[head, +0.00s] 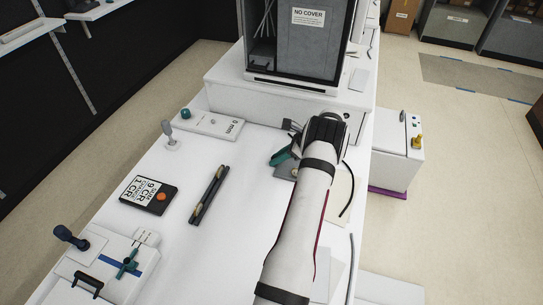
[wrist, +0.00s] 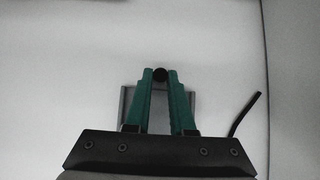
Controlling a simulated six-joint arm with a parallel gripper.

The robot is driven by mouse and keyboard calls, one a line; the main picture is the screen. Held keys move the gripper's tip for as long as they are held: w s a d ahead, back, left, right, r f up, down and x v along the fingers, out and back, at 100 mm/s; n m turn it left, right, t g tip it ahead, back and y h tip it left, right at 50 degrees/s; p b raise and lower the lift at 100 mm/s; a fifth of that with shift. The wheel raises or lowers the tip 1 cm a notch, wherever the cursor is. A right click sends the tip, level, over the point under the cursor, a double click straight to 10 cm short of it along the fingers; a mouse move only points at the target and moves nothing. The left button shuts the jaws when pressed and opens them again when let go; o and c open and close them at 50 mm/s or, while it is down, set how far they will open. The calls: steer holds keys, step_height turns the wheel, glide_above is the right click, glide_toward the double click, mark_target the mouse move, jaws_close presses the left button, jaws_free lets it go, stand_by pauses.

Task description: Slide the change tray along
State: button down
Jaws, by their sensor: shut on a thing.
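The change tray is a flat grey piece (head: 284,173) on the white counter, mostly hidden by my arm in the head view. In the wrist view its grey edges (wrist: 125,100) show on both sides of my fingers. A round black knob (wrist: 160,74) sits between the fingertips. My gripper (wrist: 160,76) has teal fingers and is shut on this knob, over the tray. In the head view my gripper (head: 281,158) is partly covered by my own wrist. I cannot tell whether the tray touches the counter all over.
A black card with an orange button (head: 148,195), dark rails (head: 209,195) and a white box marked 0 mm (head: 210,123) lie to the left. A glass-fronted cabinet (head: 305,45) stands behind. A black cable (head: 348,190) curves close on the right. The counter's middle is clear.

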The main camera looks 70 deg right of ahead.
steer(key=shift+s+r, duration=0.1)
steer(key=shift+s, duration=3.7)
steer(key=c, duration=0.7)
jaws_free()
